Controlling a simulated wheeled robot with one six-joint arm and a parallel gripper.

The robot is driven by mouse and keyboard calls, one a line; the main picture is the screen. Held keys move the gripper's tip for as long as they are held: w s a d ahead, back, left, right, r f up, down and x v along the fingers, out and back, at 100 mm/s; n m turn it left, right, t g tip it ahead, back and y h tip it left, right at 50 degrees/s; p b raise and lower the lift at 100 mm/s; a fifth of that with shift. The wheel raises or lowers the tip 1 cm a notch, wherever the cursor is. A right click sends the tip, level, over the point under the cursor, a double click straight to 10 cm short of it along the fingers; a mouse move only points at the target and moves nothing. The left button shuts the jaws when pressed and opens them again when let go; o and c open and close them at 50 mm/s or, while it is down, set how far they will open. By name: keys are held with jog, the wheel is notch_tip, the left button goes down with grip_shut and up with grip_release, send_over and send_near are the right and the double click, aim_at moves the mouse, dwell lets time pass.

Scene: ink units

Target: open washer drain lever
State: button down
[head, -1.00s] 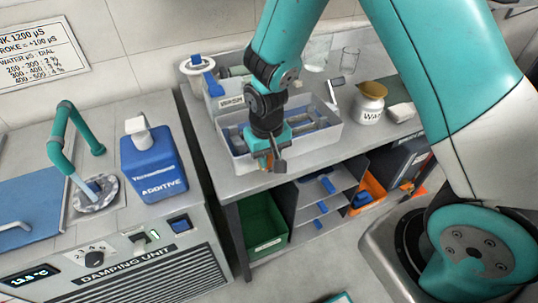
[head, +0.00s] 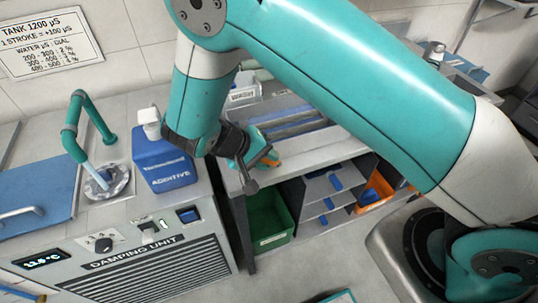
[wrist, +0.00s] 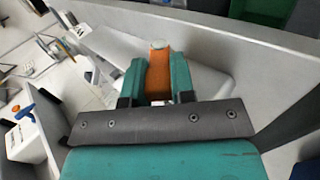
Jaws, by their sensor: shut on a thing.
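My gripper (wrist: 158,85) is shut on an orange, handle-like piece (wrist: 159,72) with a pale round end, held between the teal fingers. In the head view my gripper (head: 262,157) is low at the front of the grey bench, in front of the grey tray, and the orange piece (head: 272,161) shows at its tip. The orange piece looks like the drain lever. Where it joins anything is hidden, and I cannot tell its angle.
The damping unit (head: 130,262) with a blue additive bottle (head: 163,163) and a green tap (head: 75,125) stands at left. Below the bench are a green bin (head: 268,222) and grey shelves (head: 318,208). My arm hides much of the bench top.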

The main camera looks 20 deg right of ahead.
jog(key=shift+a+f+h, duration=0.1)
jog(key=shift+a+h, duration=0.1)
jog(key=shift+h, duration=0.4)
jog(key=c, duration=1)
grip_release()
jog(key=shift+o, duration=0.2)
jog(key=p+v, duration=0.1)
jog(key=v, duration=1.6)
jog(key=shift+p, duration=0.3)
jog(key=shift+a, duration=0.15)
